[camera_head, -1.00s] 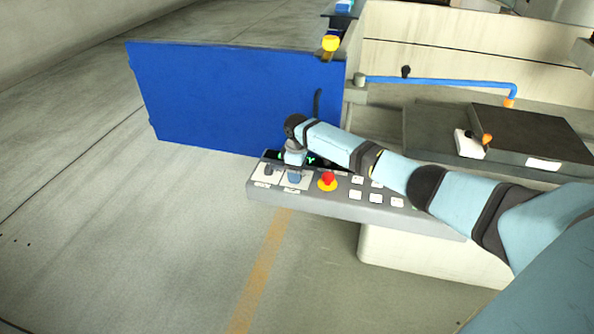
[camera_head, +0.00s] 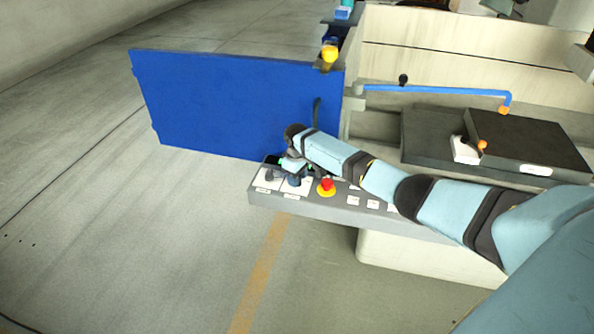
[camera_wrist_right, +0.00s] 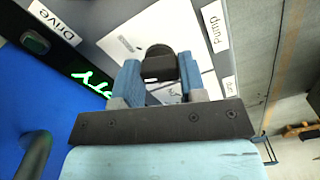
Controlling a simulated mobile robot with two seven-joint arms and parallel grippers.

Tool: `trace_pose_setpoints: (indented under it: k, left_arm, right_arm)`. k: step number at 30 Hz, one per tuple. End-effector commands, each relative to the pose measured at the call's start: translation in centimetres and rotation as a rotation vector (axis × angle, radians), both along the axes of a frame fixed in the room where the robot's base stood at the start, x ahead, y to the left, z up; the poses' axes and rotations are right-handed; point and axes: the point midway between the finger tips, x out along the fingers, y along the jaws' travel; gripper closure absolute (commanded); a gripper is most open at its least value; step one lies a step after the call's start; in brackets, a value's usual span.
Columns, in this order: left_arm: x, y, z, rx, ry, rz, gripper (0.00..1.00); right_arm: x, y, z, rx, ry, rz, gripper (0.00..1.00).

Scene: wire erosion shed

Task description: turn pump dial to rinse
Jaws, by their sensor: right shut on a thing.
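In the wrist view a dark pump dial (camera_wrist_right: 159,66) stands between the two blue fingers of my right gripper (camera_wrist_right: 160,80). The gripper is shut on this dial, one finger on each side of it. The "Pump" label (camera_wrist_right: 215,28) shows at the upper right of the dial. The dial's pointer and its rinse mark cannot be made out. In the head view my right gripper (camera_head: 288,177) is down at the left end of the grey control panel (camera_head: 350,214), its wrist tilted. My left gripper is out of view.
A red emergency button on yellow (camera_head: 326,187) sits just right of the gripper, with white buttons (camera_head: 353,202) beyond it. A blue panel (camera_head: 225,105) rises close behind the control panel. The floor at left is free. A "Drive" label (camera_wrist_right: 55,26) shows in the wrist view.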

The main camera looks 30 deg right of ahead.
Motion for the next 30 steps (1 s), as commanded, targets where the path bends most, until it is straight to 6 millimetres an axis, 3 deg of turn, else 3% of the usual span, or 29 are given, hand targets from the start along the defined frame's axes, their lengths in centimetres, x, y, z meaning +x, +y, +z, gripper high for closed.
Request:
trace_pose_setpoints:
  k: [3,15,30]
  left_arm:
    - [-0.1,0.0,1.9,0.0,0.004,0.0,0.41]
    - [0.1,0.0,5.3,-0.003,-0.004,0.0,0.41]
    - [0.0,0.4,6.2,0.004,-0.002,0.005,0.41]
  right_arm:
    - [0.0,0.2,0.6,0.003,0.001,-0.113,0.85]
    - [0.0,0.1,0.3,0.002,0.001,-0.447,0.85]
    - [0.1,0.0,0.1,0.001,-0.001,-0.629,0.85]
